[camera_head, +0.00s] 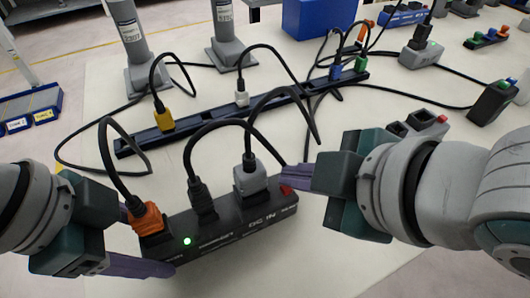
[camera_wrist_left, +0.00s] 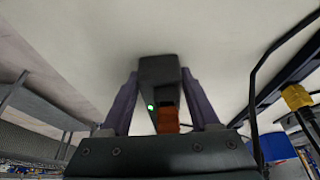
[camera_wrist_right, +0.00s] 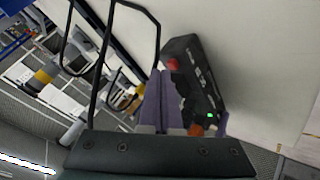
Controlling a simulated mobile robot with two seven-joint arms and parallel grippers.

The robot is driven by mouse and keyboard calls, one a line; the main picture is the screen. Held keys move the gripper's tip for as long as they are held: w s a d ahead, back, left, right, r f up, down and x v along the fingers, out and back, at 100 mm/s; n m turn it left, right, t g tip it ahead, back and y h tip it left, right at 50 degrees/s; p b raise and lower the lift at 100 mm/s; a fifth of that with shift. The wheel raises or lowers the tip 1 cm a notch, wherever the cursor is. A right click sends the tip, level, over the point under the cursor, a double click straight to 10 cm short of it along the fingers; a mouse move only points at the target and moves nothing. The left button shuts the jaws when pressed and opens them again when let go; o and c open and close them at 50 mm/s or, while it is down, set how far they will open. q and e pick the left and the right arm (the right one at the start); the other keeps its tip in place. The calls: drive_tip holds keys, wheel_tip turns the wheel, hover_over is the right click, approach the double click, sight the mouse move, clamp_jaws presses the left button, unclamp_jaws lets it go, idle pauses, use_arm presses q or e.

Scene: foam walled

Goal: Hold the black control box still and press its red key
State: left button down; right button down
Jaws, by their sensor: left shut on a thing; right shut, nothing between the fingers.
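The black control box (camera_head: 222,232) lies on the table at the front, with a lit green lamp (camera_head: 187,241) and orange, black and grey plugs in its top. Its red key (camera_head: 287,190) is at its right end and also shows in the right wrist view (camera_wrist_right: 173,64). My left gripper (camera_head: 148,240) is shut on the box's left end, one finger on each side; the left wrist view shows the box (camera_wrist_left: 158,75) between the fingers. My right gripper (camera_head: 286,174) is shut and empty, its fingertips close beside the red key; whether they touch it I cannot tell.
Cables arch from the box's plugs over the table. A long black power strip (camera_head: 205,119) with yellow, white, blue and green plugs lies behind. Grey posts (camera_head: 130,40) and a blue bin (camera_head: 318,18) stand at the back.

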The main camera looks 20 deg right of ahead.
drive_tip(key=shift+f, duration=0.5)
idle(0.6)
drive_tip(key=shift+r, duration=0.9)
wheel_tip(320, 180, up, 5)
drive_tip(key=shift+r, duration=0.1)
idle(0.3)
idle(0.5)
use_arm(q)
drive_tip(key=shift+c, duration=0.2)
unclamp_jaws()
